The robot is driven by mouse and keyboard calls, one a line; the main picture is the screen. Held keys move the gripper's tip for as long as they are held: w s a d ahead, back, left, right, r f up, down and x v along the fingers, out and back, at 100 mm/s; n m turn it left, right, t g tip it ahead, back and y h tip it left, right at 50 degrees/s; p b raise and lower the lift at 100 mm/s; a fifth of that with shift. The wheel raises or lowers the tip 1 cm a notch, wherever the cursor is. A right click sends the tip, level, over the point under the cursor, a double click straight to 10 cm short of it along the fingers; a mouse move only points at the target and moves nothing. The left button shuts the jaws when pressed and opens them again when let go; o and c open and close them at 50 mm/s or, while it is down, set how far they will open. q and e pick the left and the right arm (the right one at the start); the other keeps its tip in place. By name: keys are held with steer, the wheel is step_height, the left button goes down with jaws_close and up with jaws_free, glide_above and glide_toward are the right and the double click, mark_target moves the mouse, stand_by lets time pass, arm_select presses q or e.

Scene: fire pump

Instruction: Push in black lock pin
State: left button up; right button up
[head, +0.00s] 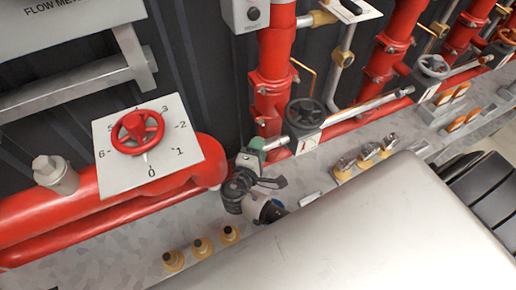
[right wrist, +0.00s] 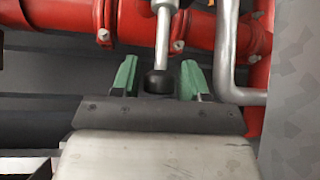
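A black rounded knob (right wrist: 159,82) on the end of a silver rod (right wrist: 163,36) shows in the right wrist view; I take it to be the lock pin. My right gripper (right wrist: 159,78) is open, with one green fingertip on each side of the knob and narrow gaps between. I cannot tell how deep the knob lies between the fingers. In the head view the right gripper (head: 264,147) is beside the lower end of a vertical red pipe (head: 270,80), and the knob cannot be made out there. My left gripper is not in view.
A red handwheel (head: 137,131) on a numbered dial plate is left of the gripper. A dark handwheel (head: 305,114) is close on its right. Red pipes and valves line the wall. Several brass fittings (head: 201,247) stand on the grey ledge. A grey bent pipe (right wrist: 228,70) passes right of the fingers.

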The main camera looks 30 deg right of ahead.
jaws_close()
steer(key=shift+s+d, duration=0.1)
steer(key=shift+d, duration=1.6)
steer(key=shift+c, duration=0.4)
jaws_free()
steer(key=o, duration=0.4)
steer(key=shift+s+a, duration=0.25)
steer(key=shift+a, duration=0.1)
steer(key=shift+b+v, duration=0.95)
steer(key=shift+v, duration=4.05)
